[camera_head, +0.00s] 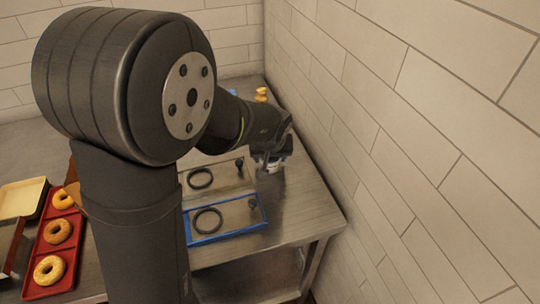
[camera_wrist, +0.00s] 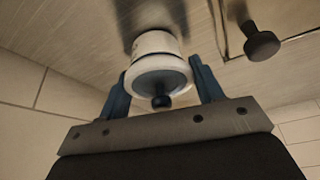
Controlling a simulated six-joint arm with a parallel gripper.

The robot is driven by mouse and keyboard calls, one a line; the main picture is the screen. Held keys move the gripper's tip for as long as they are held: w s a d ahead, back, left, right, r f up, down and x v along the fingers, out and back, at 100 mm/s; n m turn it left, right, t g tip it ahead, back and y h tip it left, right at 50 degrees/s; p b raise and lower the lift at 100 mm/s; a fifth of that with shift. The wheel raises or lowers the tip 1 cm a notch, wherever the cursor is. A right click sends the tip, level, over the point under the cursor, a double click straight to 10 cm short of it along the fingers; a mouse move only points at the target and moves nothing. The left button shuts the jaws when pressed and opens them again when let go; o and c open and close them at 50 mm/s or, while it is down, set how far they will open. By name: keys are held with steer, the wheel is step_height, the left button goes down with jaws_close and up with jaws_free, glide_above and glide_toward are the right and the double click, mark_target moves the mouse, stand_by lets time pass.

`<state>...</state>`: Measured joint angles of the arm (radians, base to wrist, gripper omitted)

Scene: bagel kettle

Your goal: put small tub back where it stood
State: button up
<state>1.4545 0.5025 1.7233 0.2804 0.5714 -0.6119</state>
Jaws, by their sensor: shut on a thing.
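The small tub (camera_wrist: 156,42) is white and round, with a grey lid and a dark knob, in the wrist view. My gripper (camera_wrist: 160,70) is shut on it, one blue-grey finger on each side. In the head view my gripper (camera_head: 272,153) is over the right part of the steel counter, near the wall. Only a small white part of the tub (camera_head: 274,167) shows below it there. The tub is at or just above the counter; I cannot tell whether it touches.
Left of the tub, a blue-framed panel (camera_head: 190,240) and a second panel (camera_head: 224,178) each carry a black ring and knob. A wooden item (camera_head: 262,95) stands behind. A red tray (camera_head: 45,292) of bagels lies left. The tiled wall (camera_head: 400,150) is close right.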

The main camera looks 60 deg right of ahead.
steer(key=o, duration=1)
steer(key=shift+f, duration=0.1)
steer(key=v, duration=1.2)
steer(key=x, duration=1.1)
steer(key=shift+w+d+f, duration=0.1)
steer(key=shift+d+f, duration=0.05)
steer(key=shift+f, duration=0.2)
steer(key=shift+d+r, duration=0.1)
steer(key=shift+r, duration=1.15)
